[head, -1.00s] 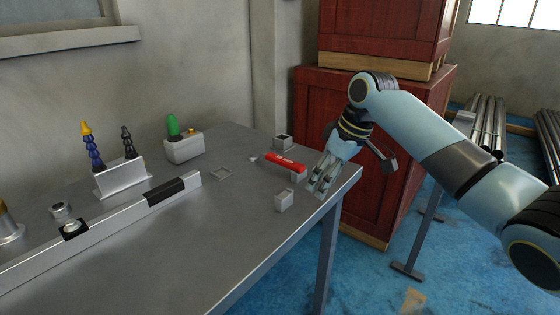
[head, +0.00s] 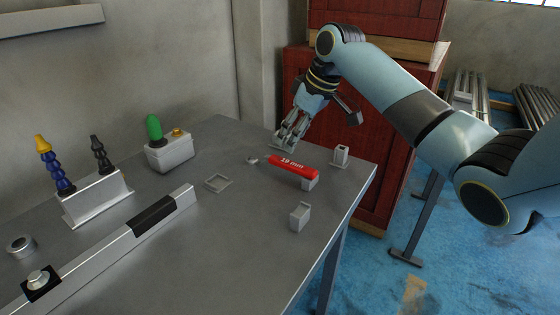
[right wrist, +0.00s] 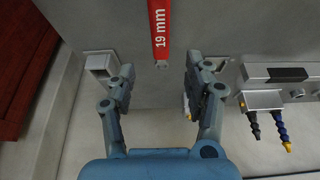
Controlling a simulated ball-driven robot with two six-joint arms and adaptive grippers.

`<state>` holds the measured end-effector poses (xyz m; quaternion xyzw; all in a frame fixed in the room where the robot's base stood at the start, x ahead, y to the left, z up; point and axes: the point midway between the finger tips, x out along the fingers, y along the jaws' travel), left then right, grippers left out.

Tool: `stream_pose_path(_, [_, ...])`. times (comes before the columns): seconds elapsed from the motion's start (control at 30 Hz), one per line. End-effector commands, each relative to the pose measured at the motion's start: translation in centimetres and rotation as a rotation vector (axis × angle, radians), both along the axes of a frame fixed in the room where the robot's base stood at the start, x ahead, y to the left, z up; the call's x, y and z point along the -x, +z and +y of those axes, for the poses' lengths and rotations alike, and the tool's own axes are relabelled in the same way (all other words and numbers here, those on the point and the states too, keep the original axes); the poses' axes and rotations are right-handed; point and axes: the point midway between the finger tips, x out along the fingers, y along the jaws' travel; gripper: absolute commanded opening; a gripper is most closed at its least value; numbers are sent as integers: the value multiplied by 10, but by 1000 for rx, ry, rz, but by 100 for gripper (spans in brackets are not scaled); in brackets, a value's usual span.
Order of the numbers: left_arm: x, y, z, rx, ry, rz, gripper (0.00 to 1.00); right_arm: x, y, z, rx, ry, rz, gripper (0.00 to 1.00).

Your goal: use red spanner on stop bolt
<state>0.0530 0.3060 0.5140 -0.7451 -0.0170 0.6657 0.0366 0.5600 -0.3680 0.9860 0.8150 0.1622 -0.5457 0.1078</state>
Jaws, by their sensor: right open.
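The red spanner (head: 293,166), marked 19 mm, lies on the bench, its right end at a small grey block (head: 310,184). My right gripper (head: 284,146) is open and empty, just behind the spanner in the head view. In the right wrist view, the spanner's red handle (right wrist: 160,30) points down toward the gap between the open fingers (right wrist: 160,70), with no finger seen touching it. A silver bolt head (head: 38,277) on a black pad at the left end of the rail looks like the stop bolt. My left gripper is out of view.
Small grey blocks (head: 300,215) and (head: 341,154) stand near the bench's right edge. A grey box with a green knob (head: 170,152), a flat square frame (head: 218,183) and a metal rail (head: 110,250) stand left. Red crates (head: 380,190) are behind.

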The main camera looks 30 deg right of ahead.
Motion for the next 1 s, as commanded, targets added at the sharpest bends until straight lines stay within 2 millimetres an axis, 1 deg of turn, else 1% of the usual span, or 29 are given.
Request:
stream_pose_path(0.03, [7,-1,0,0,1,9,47,-2,-10,2,-3,0,4,52])
stream_pose_path(0.1, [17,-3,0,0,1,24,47,-7,-20,4,-3,-1,2,52])
stream_pose_path(0.2, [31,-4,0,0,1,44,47,-11,-30,5,-2,0,1,52])
stream_pose_path(0.27, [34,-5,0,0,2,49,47,-12,-34,6,-1,-1,0,52])
stream_pose_path(0.37, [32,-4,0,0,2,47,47,-13,-43,6,-1,1,3,52])
stream_pose_path(0.5, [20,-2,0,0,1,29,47,-15,-66,7,-1,-1,4,52])
stream_pose_path(0.63, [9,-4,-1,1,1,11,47,-22,-82,10,-1,-1,1,52])
stream_pose_path(0.7, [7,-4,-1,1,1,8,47,-23,-85,10,0,0,1,52])
stream_pose_path(0.83, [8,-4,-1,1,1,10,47,-24,-86,10,2,1,0,52])
stream_pose_path(1.0, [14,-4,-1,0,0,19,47,-23,-86,10,2,1,0,52])
